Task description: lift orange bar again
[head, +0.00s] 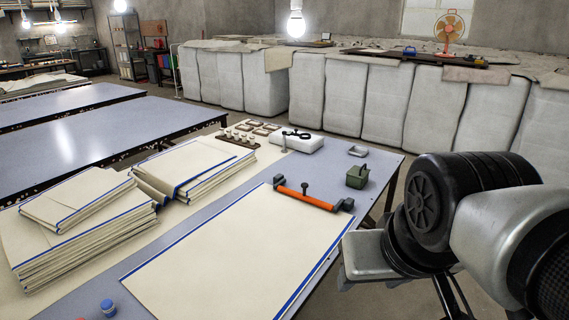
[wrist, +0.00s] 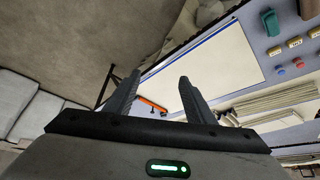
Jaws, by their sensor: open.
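The orange bar (head: 306,197) lies across the far end of the cream cloth (head: 232,252), with dark end pieces and a small dark upright handle at its middle. The cloth lies flat on the blue-grey table with blue edging. In the wrist view the orange bar (wrist: 153,104) shows between and beyond the two fingers, partly hidden by them. My gripper (wrist: 157,88) is open and empty, apart from the bar. In the head view my arm is at the right, off the table's right side, and its fingers cannot be made out there.
Stacks of folded cloth (head: 80,235) stand on the table's left. A green box (head: 357,176), a white block (head: 297,143) and a tray of small parts (head: 250,135) sit at the far end. A blue-capped item (head: 108,308) is near the front. Free floor lies right of the table.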

